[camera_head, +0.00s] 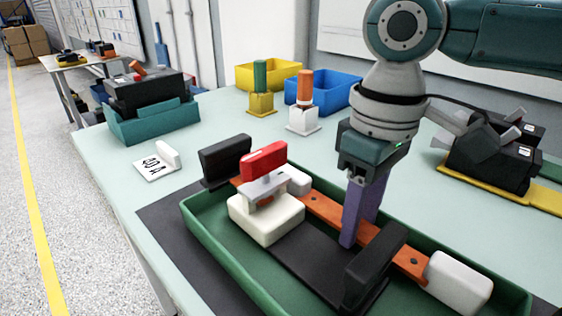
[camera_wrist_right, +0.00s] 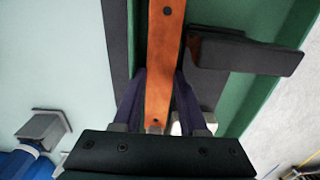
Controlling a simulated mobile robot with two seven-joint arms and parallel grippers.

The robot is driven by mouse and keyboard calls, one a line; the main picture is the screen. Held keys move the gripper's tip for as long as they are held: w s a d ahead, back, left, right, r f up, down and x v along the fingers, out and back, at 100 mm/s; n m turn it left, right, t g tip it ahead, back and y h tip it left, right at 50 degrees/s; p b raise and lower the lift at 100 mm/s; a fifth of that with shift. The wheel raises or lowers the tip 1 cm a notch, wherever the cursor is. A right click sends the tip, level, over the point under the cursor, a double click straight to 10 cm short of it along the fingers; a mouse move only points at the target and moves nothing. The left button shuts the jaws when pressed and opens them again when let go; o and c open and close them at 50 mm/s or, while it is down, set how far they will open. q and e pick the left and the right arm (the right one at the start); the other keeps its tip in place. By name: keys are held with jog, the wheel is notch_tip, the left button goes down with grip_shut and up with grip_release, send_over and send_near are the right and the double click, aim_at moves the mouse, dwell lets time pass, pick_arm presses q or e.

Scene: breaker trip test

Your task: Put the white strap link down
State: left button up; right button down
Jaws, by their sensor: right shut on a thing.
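The white strap link is a flat copper-orange bar (camera_head: 325,210) with a white block at each end, one near the tray's middle (camera_head: 296,181) and one at its right (camera_head: 460,281). It lies low over the green tray (camera_head: 215,245); I cannot tell whether it rests on anything. My right gripper (camera_head: 355,225) points down with its purple fingers shut on the bar, near its middle. In the right wrist view the bar (camera_wrist_right: 162,60) runs between the two fingers (camera_wrist_right: 158,100). My left gripper is not in view.
A cream block with a red-topped part (camera_head: 264,160) stands in the tray, left of my gripper. Black blocks stand at the left (camera_head: 225,158) and front (camera_head: 373,266). Behind are a yellow bin (camera_head: 285,74), a blue bin (camera_head: 340,90) and a "40 A" card (camera_head: 155,165). The table's left side has free room.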

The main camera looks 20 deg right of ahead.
jog(key=shift+c, duration=2.2)
grip_release()
jog(key=shift+s+d+f, duration=0.15)
jog(key=shift+d+f, duration=0.2)
jog(key=shift+f, duration=0.4)
jog(key=shift+r, duration=0.2)
notch_tip(320, 180, up, 13)
jog(key=p, duration=0.2)
jog(key=shift+a+r+p, duration=0.15)
jog(key=shift+a+p, duration=0.15)
jog(key=shift+a, duration=0.05)
